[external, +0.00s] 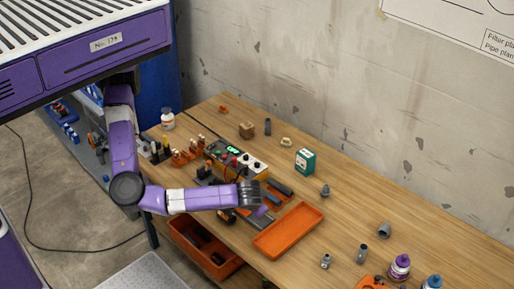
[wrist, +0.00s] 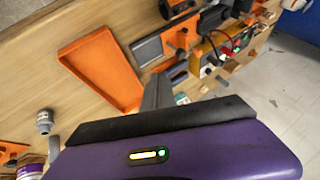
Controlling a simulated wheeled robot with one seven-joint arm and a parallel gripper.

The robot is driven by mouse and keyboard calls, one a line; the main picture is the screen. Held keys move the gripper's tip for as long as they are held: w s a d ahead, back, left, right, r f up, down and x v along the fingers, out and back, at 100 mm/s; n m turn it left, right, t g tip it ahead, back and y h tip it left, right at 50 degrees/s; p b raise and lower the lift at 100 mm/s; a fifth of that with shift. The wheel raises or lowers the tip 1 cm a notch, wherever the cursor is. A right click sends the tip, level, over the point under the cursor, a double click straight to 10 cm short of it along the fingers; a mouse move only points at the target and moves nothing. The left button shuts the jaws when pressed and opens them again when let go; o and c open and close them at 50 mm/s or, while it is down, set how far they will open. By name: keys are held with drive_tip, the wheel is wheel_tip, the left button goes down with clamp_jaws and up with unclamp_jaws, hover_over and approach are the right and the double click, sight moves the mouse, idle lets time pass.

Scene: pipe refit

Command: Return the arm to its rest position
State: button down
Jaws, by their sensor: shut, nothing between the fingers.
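My purple arm reaches from the left over the wooden workbench (external: 345,215) in the external view. My gripper (external: 262,210) is over the bench, just left of and behind an orange tray (external: 288,231), pointing down toward the bench. It is shut with nothing held. In the wrist view the gripper's purple housing and dark edge fill the lower part, with a grey finger (wrist: 156,94) beyond them. The orange tray is empty and also shows in the wrist view (wrist: 103,68). The gripper hides part of the bench under it.
Behind the gripper stand a control box with wires (external: 236,160), a green box (external: 305,161) and small grey fittings. Bottles (external: 399,267) stand at the front right. An orange bin (external: 205,246) sits below the bench edge. A concrete wall (external: 300,70) rises behind.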

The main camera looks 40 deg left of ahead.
idle(0.4)
drive_tip(key=w+d+f+t+h, duration=0.1)
drive_tip(key=w+d+f+h, duration=0.2)
drive_tip(key=w+d+h, duration=0.15)
drive_tip(key=s+a+n+t, duration=0.1)
drive_tip(key=a+t, duration=0.1)
drive_tip(key=a, duration=0.8)
drive_tip(key=s+a+n+t, duration=0.1)
drive_tip(key=a+n+t, duration=0.1)
drive_tip(key=a, duration=0.7)
drive_tip(key=s+a+n+t, duration=0.1)
drive_tip(key=s+a, duration=0.1)
drive_tip(key=a, duration=0.8)
drive_tip(key=shift+a+r+t, duration=0.15)
drive_tip(key=shift+a+t, duration=0.15)
drive_tip(key=shift+t, duration=0.1)
drive_tip(key=s+a+r+m+t, duration=0.1)
drive_tip(key=a+r, duration=0.3)
drive_tip(key=a, duration=0.4)
drive_tip(key=s+a+r+m+t, duration=0.1)
drive_tip(key=a+r, duration=0.3)
drive_tip(key=a, duration=0.5)
drive_tip(key=shift+s+r+m, duration=0.3)
drive_tip(key=shift+s, duration=0.5)
drive_tip(key=shift+a, duration=0.1)
